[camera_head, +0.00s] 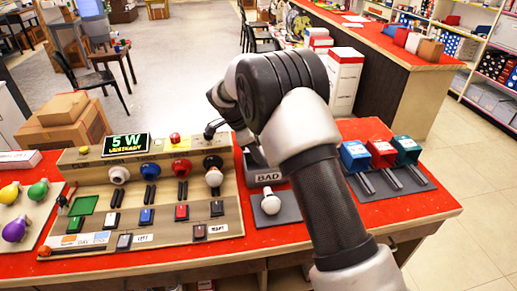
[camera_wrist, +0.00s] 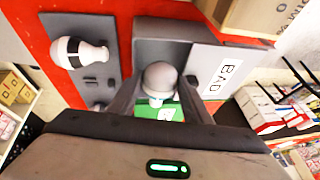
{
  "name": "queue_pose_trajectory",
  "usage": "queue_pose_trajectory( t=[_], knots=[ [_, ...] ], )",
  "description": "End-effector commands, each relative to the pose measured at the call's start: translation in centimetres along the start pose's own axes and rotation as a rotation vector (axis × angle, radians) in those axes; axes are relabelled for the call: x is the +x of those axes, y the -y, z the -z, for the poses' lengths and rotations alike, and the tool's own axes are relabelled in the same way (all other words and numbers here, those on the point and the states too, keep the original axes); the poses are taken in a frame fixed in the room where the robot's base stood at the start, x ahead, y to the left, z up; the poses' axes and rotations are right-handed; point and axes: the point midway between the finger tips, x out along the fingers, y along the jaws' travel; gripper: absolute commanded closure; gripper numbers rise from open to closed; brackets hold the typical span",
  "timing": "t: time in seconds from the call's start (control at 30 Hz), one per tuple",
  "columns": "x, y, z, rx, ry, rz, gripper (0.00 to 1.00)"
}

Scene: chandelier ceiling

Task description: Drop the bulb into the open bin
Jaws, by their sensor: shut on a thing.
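My gripper (camera_wrist: 160,92) shows in the wrist view, shut on a pale grey-white bulb (camera_wrist: 160,76) between its two dark fingers. The bulb is over the open grey bin (camera_wrist: 165,27), whose white label reads BAD. A green patch with a white mark shows below the bulb. In the head view the bin (camera_head: 262,178) stands on the red bench, partly covered by my arm. My gripper and the held bulb cannot be made out there.
Another white bulb (camera_head: 270,204) lies on a grey pad beside the bin; it also shows in the wrist view (camera_wrist: 82,50). A tester board (camera_head: 100,180) with a "5 W" display is to the left. Blue (camera_head: 354,155), red (camera_head: 382,153) and green (camera_head: 407,149) boxes stand right.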

Motion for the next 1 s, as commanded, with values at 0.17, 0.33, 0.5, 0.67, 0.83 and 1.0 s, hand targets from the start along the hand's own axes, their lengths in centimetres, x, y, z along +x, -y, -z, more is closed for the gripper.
queue_pose_trajectory(
  t=[0.17,0.33,0.5,0.67,0.83,1.0],
  knots=[
    [0.0,0.0,0.0,0.0,0.0,0.0,0.45],
    [0.0,0.0,0.0,0.0,0.0,0.001,0.34],
    [0.0,0.0,0.0,-0.001,0.0,0.0,0.34],
    [-0.1,0.0,0.0,-0.001,0.0,0.001,0.34],
    [-1.1,0.3,0.5,0.0,0.0,0.003,0.34],
    [-3.8,0.8,1.5,0.001,0.0,0.004,0.34]
  ],
)
